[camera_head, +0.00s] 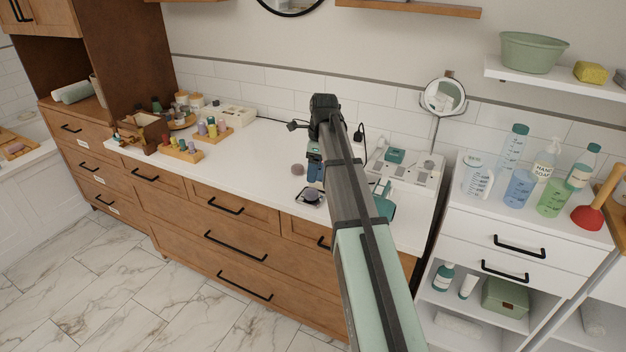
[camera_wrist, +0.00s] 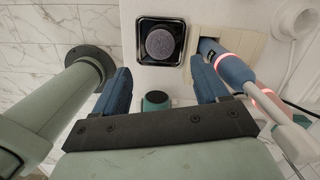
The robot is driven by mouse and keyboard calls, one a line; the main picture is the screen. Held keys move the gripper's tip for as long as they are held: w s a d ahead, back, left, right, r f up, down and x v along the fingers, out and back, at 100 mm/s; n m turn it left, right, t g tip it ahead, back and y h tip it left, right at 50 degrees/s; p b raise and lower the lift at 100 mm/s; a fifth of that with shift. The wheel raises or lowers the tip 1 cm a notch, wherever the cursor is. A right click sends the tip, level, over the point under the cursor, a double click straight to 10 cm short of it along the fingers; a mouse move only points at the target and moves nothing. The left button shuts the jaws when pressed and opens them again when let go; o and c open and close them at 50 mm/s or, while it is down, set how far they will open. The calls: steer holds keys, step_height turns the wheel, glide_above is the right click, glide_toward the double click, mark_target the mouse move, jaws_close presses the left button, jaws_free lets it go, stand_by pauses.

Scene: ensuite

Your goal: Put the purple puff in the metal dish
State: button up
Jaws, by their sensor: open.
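The square metal dish (camera_head: 301,201) lies near the counter's front edge; it also shows in the wrist view (camera_wrist: 142,58). A round, dull grey-purple puff (camera_wrist: 160,43) sits inside it, and looks dark in the head view (camera_head: 311,195). A second round, mauve-brown thing (camera_head: 298,169) lies on the counter behind the dish; I cannot tell if it is a puff. My gripper (camera_wrist: 162,76), with blue fingers, is open and empty, just beside the dish. It also shows in the head view (camera_head: 315,172). No finger touches the puff in the dish.
A dark green round thing (camera_wrist: 155,100) shows between the fingers. A wooden tray with bottles (camera_head: 183,150) stands farther left. The white counter between is clear (camera_head: 245,165).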

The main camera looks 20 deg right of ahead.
steer(key=shift+s+d+r, duration=0.1)
steer(key=shift+r, duration=0.95)
steer(key=shift+s+d+r, duration=0.1)
steer(key=shift+r, duration=0.95)
